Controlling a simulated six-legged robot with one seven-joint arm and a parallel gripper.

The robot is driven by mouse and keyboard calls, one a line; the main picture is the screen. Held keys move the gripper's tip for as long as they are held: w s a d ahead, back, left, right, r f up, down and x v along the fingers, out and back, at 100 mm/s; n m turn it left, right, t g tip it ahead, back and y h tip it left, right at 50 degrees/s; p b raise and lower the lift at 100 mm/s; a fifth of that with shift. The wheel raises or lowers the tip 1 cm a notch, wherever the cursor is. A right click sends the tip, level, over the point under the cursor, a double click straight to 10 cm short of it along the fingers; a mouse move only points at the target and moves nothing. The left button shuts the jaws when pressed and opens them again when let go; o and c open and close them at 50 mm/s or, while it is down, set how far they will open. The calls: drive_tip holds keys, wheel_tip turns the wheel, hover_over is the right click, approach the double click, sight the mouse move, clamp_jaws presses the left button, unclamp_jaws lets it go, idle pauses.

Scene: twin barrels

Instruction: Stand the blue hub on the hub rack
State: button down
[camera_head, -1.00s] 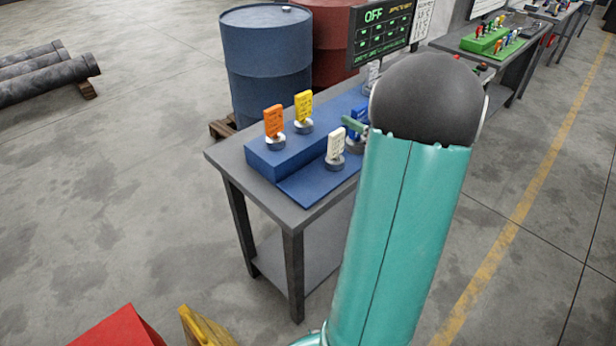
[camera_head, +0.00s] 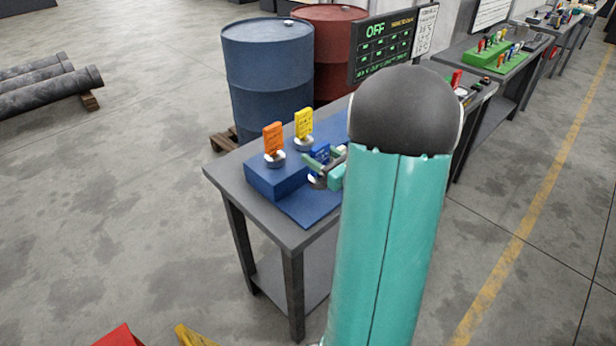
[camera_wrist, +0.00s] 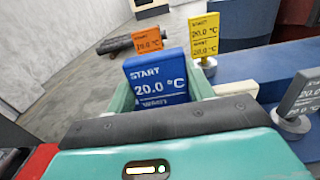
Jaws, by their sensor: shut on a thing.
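The blue hub (camera_head: 320,153) is held upright between the green fingers of my gripper (camera_head: 322,166). In the wrist view its blue plate (camera_wrist: 157,88) faces me, reading START 20.0 °C, with a green finger on each side. The blue stepped hub rack (camera_head: 312,208) lies on the grey table. The held hub appears over its lower front part; I cannot tell whether its base touches. An orange hub (camera_head: 273,138) and a yellow hub (camera_head: 304,124) stand on the raised step.
The table (camera_head: 294,234) has a bare grey rim in front. A blue barrel (camera_head: 268,80) and a red barrel (camera_head: 332,50) stand behind it. A display (camera_head: 382,47) reading OFF stands at the table's back. Grey pipes (camera_head: 50,84) lie at the far left.

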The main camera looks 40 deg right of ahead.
sight(310, 177)
drive_tip(key=f, duration=0.1)
drive_tip(key=w+a+f, duration=0.1)
drive_tip(key=a+f, duration=0.1)
drive_tip(key=shift+w, duration=0.3)
drive_tip(key=shift+w+a+f, duration=0.1)
drive_tip(key=shift+a+f, duration=0.05)
drive_tip(key=shift+f, duration=0.8)
drive_tip(key=shift+a+f, duration=0.15)
drive_tip(key=shift+f, duration=0.75)
drive_tip(key=shift+f, duration=0.2)
drive_tip(key=c, duration=0.6)
unclamp_jaws()
